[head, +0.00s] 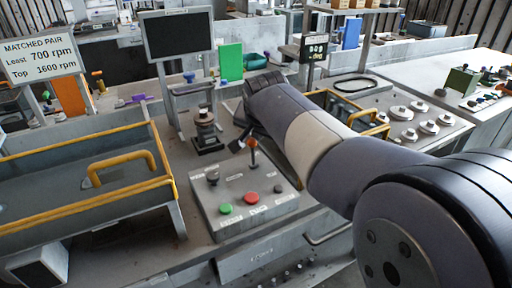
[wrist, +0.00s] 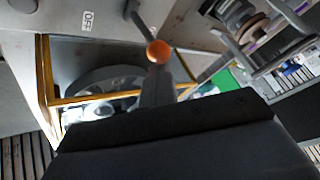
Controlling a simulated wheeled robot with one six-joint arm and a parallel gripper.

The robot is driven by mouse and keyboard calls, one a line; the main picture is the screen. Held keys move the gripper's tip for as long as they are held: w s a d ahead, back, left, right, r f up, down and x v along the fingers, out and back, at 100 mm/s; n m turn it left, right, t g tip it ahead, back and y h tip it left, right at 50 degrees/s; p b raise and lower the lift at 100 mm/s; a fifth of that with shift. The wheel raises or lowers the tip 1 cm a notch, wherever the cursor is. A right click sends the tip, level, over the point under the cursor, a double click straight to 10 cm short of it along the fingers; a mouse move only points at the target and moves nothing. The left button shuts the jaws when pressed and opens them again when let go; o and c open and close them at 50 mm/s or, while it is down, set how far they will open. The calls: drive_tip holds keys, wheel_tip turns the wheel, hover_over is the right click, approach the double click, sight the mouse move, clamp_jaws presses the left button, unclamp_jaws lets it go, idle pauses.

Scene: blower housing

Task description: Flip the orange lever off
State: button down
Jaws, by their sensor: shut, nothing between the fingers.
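The orange lever (head: 252,143) stands up from the back of a grey control box, its round orange knob on top of a thin stem. In the wrist view its orange knob (wrist: 158,51) is in the upper middle, with the dark stem running up and left. My gripper (head: 238,144) is shut and empty, just left of the knob in the head view. In the wrist view the tip of my gripper (wrist: 157,74) lies right against the lower edge of the knob; I cannot tell whether they touch. An OFF label (wrist: 88,19) shows on the panel.
The control box (head: 243,228) also carries a green button (head: 225,209), a red button (head: 251,198) and dark knobs. A black cylindrical fitting (head: 206,130) stands behind it. A yellow-railed tray (head: 82,207) is at left. My arm covers the area to the right.

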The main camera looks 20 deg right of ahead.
drive_tip(key=s+t+b, duration=0.1)
drive_tip(key=b, duration=0.2)
drive_tip(key=s+f+t+b, duration=0.1)
drive_tip(key=t+b, duration=0.1)
drive_tip(key=b, duration=0.2)
drive_tip(key=s+t+b, duration=0.1)
drive_tip(key=s+b, duration=0.1)
drive_tip(key=b, duration=0.2)
drive_tip(key=shift+d+f+m+t+y, duration=0.3)
drive_tip(key=shift+d+f+m+t, duration=0.05)
drive_tip(key=shift+d+m+t, duration=0.05)
wheel_tip(320, 180, up, 2)
drive_tip(key=shift+r+p, duration=0.25)
drive_tip(key=shift+p, duration=0.9)
drive_tip(key=shift+w, duration=0.1)
